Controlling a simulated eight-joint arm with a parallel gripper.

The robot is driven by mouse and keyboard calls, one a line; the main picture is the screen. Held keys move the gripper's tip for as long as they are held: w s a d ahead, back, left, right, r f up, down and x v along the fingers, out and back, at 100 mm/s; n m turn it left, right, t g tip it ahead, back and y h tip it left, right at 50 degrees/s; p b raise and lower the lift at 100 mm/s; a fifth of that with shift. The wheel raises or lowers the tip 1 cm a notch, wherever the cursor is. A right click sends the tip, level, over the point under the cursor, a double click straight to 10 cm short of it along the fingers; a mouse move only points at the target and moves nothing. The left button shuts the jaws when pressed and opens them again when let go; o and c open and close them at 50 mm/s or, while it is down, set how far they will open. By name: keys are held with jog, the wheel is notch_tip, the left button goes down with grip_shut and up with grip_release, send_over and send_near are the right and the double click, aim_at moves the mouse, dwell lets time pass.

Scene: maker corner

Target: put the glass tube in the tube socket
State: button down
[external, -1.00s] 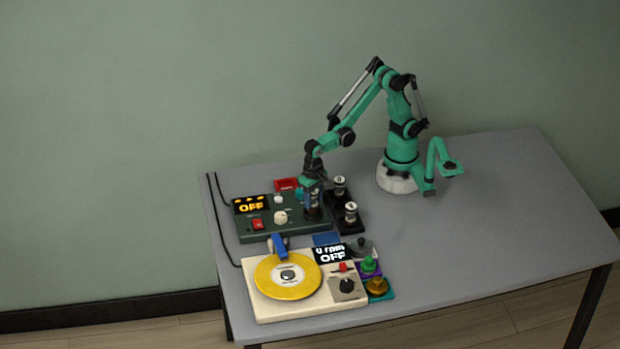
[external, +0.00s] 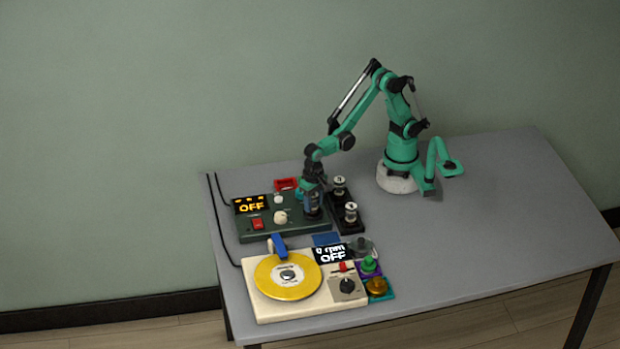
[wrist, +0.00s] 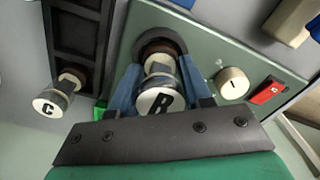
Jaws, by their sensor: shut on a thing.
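My gripper (wrist: 157,82) is shut on a glass tube (wrist: 158,84), with blue fingers on either side of it. The tube has a pale cap marked with a dark letter, which looks like B. It stands at the tube socket (wrist: 172,36), a dark round collar on the green control box (wrist: 205,60). The tube's lower end is in line with the collar; I cannot tell how deep it sits. In the external view my gripper (external: 312,204) is over the right end of the green box (external: 265,226) and hides most of the tube and socket.
A black rack (external: 359,228) beside the box holds two other tubes (external: 340,184) (external: 351,210); one is marked C (wrist: 48,102). The box has a cream knob (wrist: 232,83), a red switch (wrist: 268,90) and an OFF display (external: 251,207). A turntable (external: 262,306) stands in front. The table's right side is clear.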

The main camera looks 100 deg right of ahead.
jog(key=shift+f, duration=0.25)
jog(key=shift+c, duration=1.5)
grip_release()
jog(key=shift+r, duration=3.5)
jog(key=s+d+n+t, duration=0.2)
jog(key=d+n+t, duration=0.1)
jog(key=d+n, duration=0.2)
jog(key=s+d+r+n+t, duration=0.1)
jog(key=s+d+n+t, duration=0.1)
jog(key=d+n+t, duration=0.2)
jog(key=d+n, duration=0.2)
jog(key=d, duration=0.2)
jog(key=shift+s+r+n, duration=0.25)
jog(key=shift+s+n, duration=0.05)
jog(key=shift+s, duration=0.05)
